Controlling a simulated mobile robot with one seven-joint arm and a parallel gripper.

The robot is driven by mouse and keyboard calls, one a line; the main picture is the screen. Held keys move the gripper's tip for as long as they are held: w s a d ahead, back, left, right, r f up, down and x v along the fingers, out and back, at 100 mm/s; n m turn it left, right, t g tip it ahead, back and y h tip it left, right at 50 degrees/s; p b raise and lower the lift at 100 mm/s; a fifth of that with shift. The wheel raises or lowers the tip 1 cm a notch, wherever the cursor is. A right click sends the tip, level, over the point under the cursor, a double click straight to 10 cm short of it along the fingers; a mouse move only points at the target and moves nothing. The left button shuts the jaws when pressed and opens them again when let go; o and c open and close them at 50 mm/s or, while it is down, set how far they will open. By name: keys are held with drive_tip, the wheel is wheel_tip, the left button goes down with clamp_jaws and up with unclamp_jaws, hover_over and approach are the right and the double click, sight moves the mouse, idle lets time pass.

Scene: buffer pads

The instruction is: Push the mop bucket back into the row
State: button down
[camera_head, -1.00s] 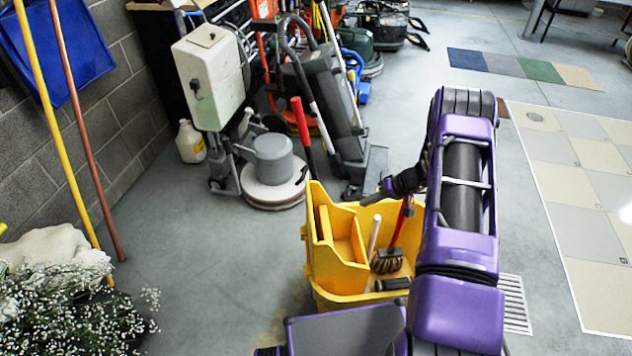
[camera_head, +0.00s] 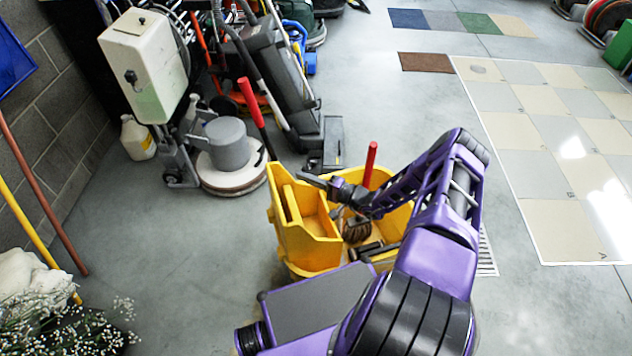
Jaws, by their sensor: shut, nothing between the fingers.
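The yellow mop bucket (camera_head: 298,232) stands on the grey floor in front of me, with a red-handled lever and brushes in it. My gripper (camera_head: 305,178) is shut and empty. In the picture it overlaps the bucket's upper part, near the wringer; whether it touches cannot be told. My purple arm hides the bucket's right side and part of its front. The row of cleaning machines stands beyond the bucket: a grey floor polisher (camera_head: 228,150) behind it to the left, and a dark upright machine (camera_head: 282,88) behind it.
A white jug (camera_head: 137,138) stands by the block wall (camera_head: 62,110). White flowers (camera_head: 70,325) and leaning poles are at the lower left. A floor grate (camera_head: 487,255) lies right of my arm. Open floor (camera_head: 180,260) lies left of the bucket; tiled floor (camera_head: 560,160) lies right.

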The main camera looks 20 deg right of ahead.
drive_tip(key=w+a, duration=0.2)
drive_tip(key=a, duration=0.4)
drive_tip(key=shift+w, duration=0.25)
drive_tip(key=shift+a, duration=0.1)
